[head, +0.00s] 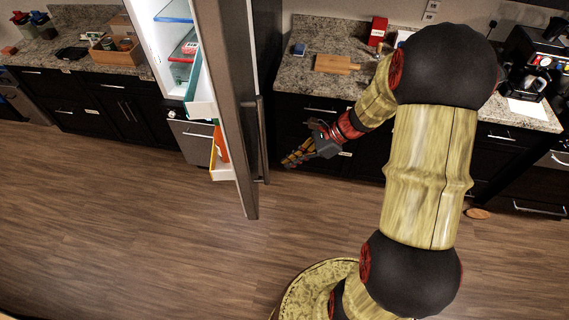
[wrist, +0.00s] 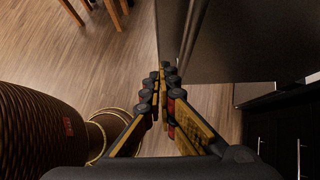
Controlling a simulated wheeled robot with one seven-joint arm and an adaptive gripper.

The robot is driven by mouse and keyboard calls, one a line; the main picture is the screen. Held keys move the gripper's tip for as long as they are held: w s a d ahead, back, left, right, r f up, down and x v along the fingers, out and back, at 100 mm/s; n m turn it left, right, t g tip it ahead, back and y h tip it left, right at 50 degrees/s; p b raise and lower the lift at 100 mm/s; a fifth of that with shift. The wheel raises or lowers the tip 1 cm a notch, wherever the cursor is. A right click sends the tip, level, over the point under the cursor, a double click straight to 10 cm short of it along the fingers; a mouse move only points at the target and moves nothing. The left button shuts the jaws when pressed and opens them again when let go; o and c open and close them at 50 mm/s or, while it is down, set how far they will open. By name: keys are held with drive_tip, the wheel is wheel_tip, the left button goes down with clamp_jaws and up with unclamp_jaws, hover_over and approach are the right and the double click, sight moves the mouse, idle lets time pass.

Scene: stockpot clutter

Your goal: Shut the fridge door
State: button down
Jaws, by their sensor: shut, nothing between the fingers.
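The fridge door (head: 232,110) stands open in the head view, seen almost edge-on. Its inner side with white door bins (head: 202,108) faces left, and its grey outer side with a long vertical handle (head: 260,140) faces right. The open fridge interior (head: 172,45) shows at the upper left. My gripper (head: 287,163) is just right of the handle, pointing left, with its fingers together and empty. In the wrist view, the closed fingertips (wrist: 166,70) lie beside a dark grey panel (wrist: 245,40), which looks like the door. Whether they touch it cannot be told.
A granite counter (head: 300,75) with a cutting board (head: 337,64) runs behind my arm. A coffee machine (head: 535,65) stands at the right. The wooden floor (head: 110,200) left of the door is clear. A round wooden piece (head: 478,214) lies on the floor.

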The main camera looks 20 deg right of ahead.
sight(266, 173)
drive_tip(key=a+r+x, duration=0.1)
drive_tip(key=r+x, duration=0.1)
drive_tip(key=x, duration=0.8)
drive_tip(key=shift+w+a+f, duration=0.35)
drive_tip(key=shift+w+a, duration=0.15)
drive_tip(key=shift+a, duration=0.1)
drive_tip(key=shift+a, duration=0.1)
